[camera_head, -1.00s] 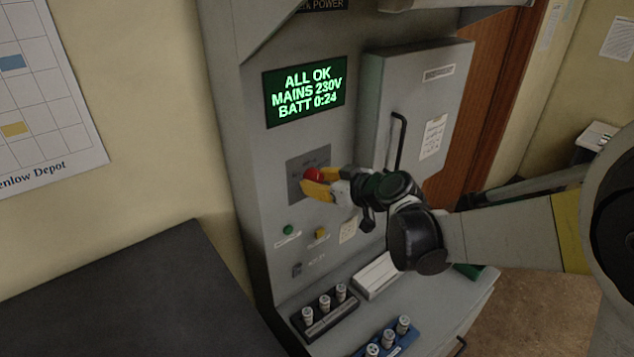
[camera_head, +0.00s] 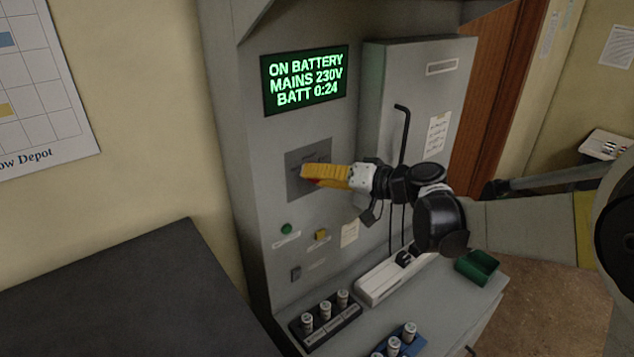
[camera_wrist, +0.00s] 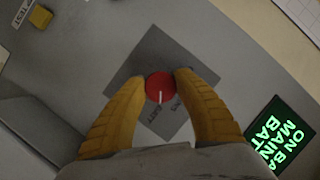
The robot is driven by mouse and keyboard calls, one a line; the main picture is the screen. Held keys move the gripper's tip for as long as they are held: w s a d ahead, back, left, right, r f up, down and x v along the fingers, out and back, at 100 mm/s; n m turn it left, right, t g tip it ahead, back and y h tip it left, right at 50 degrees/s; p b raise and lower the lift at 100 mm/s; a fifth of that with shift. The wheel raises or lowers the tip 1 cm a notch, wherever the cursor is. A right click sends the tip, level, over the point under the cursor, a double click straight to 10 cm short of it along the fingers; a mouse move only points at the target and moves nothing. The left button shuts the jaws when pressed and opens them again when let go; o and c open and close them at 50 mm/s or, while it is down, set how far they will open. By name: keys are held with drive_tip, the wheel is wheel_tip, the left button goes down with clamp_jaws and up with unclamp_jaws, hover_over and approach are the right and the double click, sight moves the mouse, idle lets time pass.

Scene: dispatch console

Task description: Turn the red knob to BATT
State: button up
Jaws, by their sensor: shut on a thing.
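The red knob (camera_wrist: 160,86) sits on a dark grey square plate (camera_wrist: 150,58) on the console front. In the wrist view its white pointer line points down the picture, toward lettering that looks like BATT. My gripper (camera_wrist: 160,88) has its two yellow fingers on either side of the knob, shut on it. In the head view my gripper (camera_head: 308,174) covers nearly all of the knob; only a sliver of red shows under the fingers. The display (camera_head: 305,80) reads ON BATTERY, MAINS 230V, BATT 0:24.
A green button (camera_head: 286,229) and a yellow button (camera_head: 320,235) sit below the plate. A white power strip (camera_head: 383,284), a green tray (camera_head: 478,267) and racks of small cylinders lie on the shelf below.

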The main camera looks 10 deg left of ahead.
drive_tip(key=shift+m+y+b, duration=0.3)
drive_tip(key=shift+m, duration=0.1)
idle(0.4)
drive_tip(key=o, duration=1.2)
drive_tip(key=shift+a, duration=0.1)
drive_tip(key=v, duration=1.2)
drive_tip(key=shift+w, duration=0.1)
